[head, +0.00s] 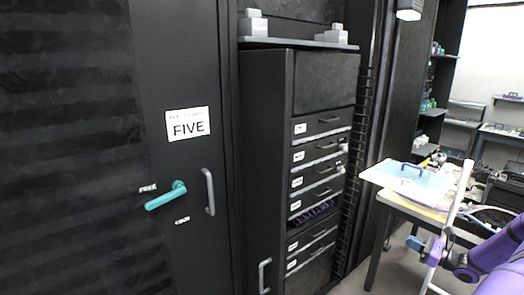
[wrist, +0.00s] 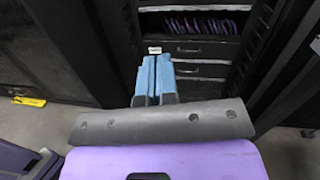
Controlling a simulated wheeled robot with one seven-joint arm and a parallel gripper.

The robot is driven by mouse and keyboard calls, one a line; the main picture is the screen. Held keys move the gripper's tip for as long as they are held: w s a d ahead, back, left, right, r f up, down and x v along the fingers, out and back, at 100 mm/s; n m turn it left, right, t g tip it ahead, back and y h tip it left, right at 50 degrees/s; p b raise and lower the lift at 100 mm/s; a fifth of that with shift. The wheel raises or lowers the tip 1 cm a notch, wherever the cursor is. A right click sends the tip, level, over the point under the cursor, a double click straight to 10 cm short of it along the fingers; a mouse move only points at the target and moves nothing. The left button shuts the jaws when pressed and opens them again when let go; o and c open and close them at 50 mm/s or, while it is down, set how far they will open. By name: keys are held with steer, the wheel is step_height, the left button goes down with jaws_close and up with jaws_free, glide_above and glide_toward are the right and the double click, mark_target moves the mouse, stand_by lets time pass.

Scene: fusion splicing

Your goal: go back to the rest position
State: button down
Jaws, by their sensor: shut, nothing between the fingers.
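My gripper shows in the wrist view with its two blue fingers (wrist: 154,78) side by side and shut, with nothing between them. It points toward the lower part of the dark drawer cabinet (wrist: 203,71) and appears clear of it. The drawer cabinet (head: 266,150) stands at the centre with several labelled drawers. One slot (head: 314,213) shows purple items inside.
A black door with a "FIVE" sign (head: 188,124), a teal handle (head: 166,196) and a grey pull (head: 209,192) stands at the left. A table (head: 391,201) with a light-blue tray (head: 419,183) stands at the right, near my arm. Some floor shows between cabinet and table.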

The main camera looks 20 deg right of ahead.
steer(key=w+a+r+n+g, duration=0.2)
steer(key=a+r+n+g, duration=0.65)
steer(key=a+r, duration=0.6)
steer(key=w+a+r+n+g, duration=0.3)
steer(key=a+r+n+g, duration=0.5)
steer(key=a+r, duration=0.7)
steer(key=s+a+r+n+h, duration=0.5)
steer(key=s+a+r+n, duration=0.3)
steer(key=a, duration=0.4)
steer(key=s+a+r+n+t+h, duration=0.1)
steer(key=s+a+r+n+t, duration=0.1)
steer(key=s, duration=0.5)
steer(key=s+a+r+n+t+h, duration=0.2)
steer(key=s+a+r+n+t, duration=0.1)
steer(key=s, duration=0.5)
steer(key=shift+h, duration=0.3)
